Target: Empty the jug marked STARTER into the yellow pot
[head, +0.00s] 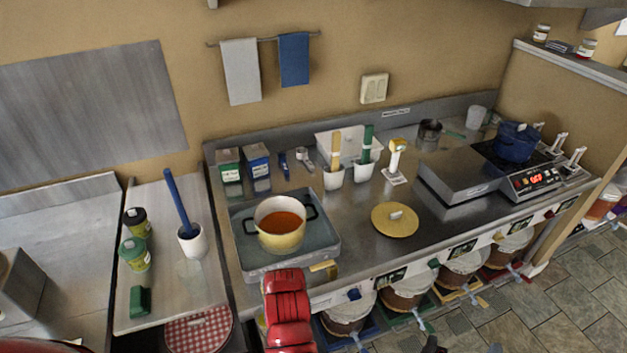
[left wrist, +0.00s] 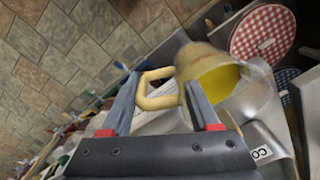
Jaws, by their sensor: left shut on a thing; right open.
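The yellow pot (head: 280,232) stands on a blue-grey tray on the counter. It is uncovered, with orange-brown contents and dark side handles. The jug looks tilted in that view; no STARTER marking is readable.
A yellow lid (head: 395,220) lies right of the tray (head: 246,262). White utensil holders (head: 333,179) stand behind. A blue pot (head: 515,143) sits on the hob at right. Several buckets (head: 408,290) stand below the counter edge. A red checked round (head: 198,332) is at lower left.

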